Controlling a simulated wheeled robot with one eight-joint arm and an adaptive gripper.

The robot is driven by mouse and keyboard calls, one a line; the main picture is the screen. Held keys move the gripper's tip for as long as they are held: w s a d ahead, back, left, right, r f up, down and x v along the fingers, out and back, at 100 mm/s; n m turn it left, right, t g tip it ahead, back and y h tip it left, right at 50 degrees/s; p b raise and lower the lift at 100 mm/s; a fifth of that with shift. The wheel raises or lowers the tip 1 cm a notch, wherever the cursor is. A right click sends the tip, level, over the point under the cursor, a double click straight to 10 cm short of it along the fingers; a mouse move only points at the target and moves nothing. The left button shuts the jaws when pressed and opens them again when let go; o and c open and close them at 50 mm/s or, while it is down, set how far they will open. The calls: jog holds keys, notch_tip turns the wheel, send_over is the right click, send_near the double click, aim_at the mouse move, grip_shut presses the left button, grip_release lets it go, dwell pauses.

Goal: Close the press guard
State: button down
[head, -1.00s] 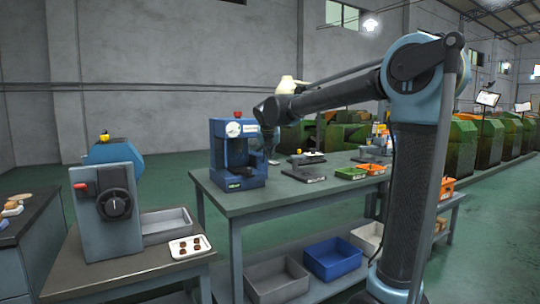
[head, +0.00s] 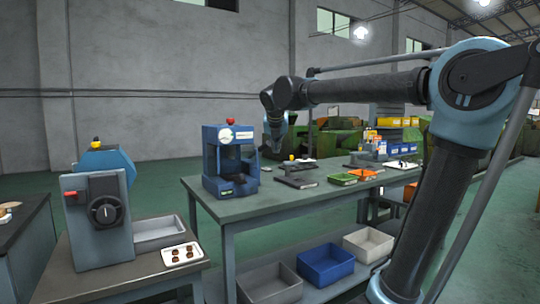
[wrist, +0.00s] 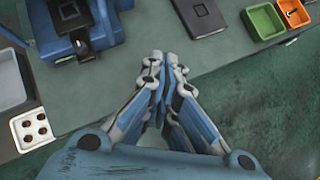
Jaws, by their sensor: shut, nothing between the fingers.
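The blue press (head: 211,160) stands on the green-topped bench, with a white round gauge, a red knob on top and a dark opening in front. Part of it shows at the top left of the wrist view (wrist: 45,30). I cannot make out the position of its guard. My gripper (wrist: 163,62) is shut and empty, pointing over the bench's front edge to the right of the press. In the head view my gripper hangs at the end of my arm just right of the press, and its fingers are too small to read.
On the bench (head: 240,207) lie a dark flat plate (head: 296,182), a green tray (head: 343,179) and an orange tray (head: 364,174). A grey-blue machine (head: 101,220) and a white tray of parts (head: 181,255) stand on the left table. Bins sit on the lower shelf.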

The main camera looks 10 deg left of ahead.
jog(key=m+h, duration=0.1)
jog(key=m, duration=0.1)
send_near(257, 167)
jog(key=shift+x, duration=2.25)
jog(key=shift+a+r, duration=0.1)
jog(key=shift+a, duration=0.05)
